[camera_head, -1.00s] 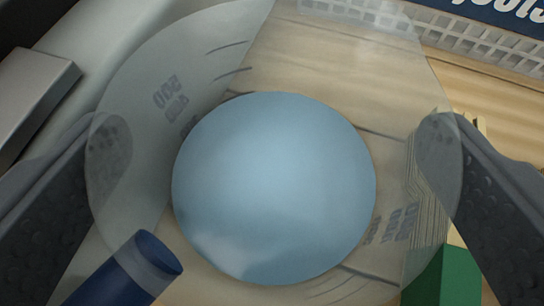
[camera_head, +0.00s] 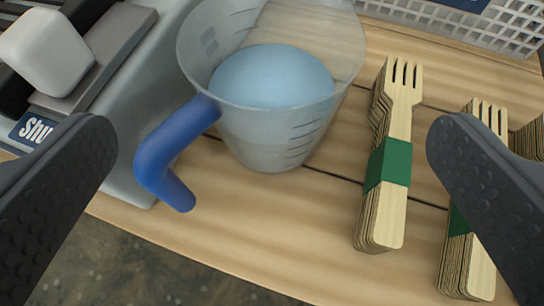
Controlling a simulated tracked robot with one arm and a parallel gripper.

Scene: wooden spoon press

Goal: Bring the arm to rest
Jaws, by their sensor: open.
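My gripper (camera_head: 272,160) is open, with one dark finger at the left and one at the right of the view. Nothing is between the fingers at their own depth. Beyond them a clear measuring jug (camera_head: 270,137) with a blue handle (camera_head: 170,152) stands upright on the wooden table (camera_head: 260,230). Light blue liquid (camera_head: 273,76) shows inside the jug. The gripper is apart from the jug, on the near side of it. The rest of my arm is not in view.
Bundles of wooden forks with green bands (camera_head: 388,160) lie right of the jug; another bundle (camera_head: 470,260) is partly behind the right finger. A grey machine (camera_head: 140,110) with a pale knob (camera_head: 48,50) stands at the left. A light grid basket (camera_head: 460,30) is at the back. The table's front edge is bare.

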